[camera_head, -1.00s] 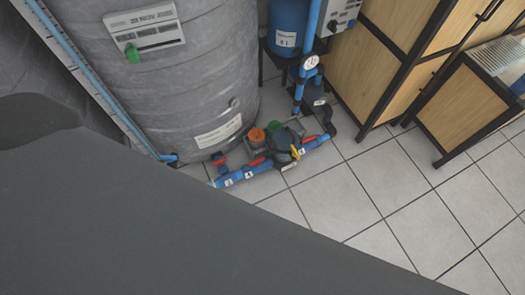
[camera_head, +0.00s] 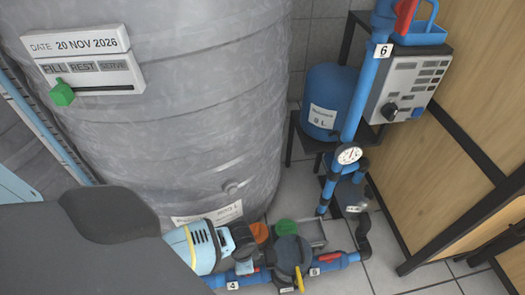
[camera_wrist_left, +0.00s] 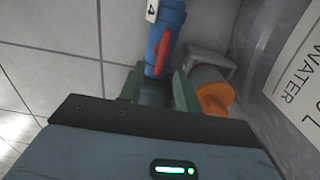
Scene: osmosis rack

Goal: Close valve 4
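Valve 4 is on a blue pipe near the floor, marked by a white label "4" (camera_head: 232,285); the label also shows in the left wrist view (camera_wrist_left: 152,11). Its red handle (camera_wrist_left: 164,52) lies roughly along the blue pipe (camera_wrist_left: 172,24). My left gripper (camera_wrist_left: 157,82) has its two green fingers apart, just short of the handle, with the pipe's end between or just beyond their tips. I see nothing held. In the head view my left gripper (camera_head: 246,258) is over the pipe and partly hides the valve. My right gripper is not in view.
A large grey tank (camera_head: 190,110) stands close behind. An orange cap (camera_wrist_left: 214,98) is right beside the fingers in the wrist view. A dark pump with a yellow lever (camera_head: 299,279) and a green cap (camera_head: 286,227) are to the right. Tiled floor (camera_wrist_left: 50,65) is clear in front.

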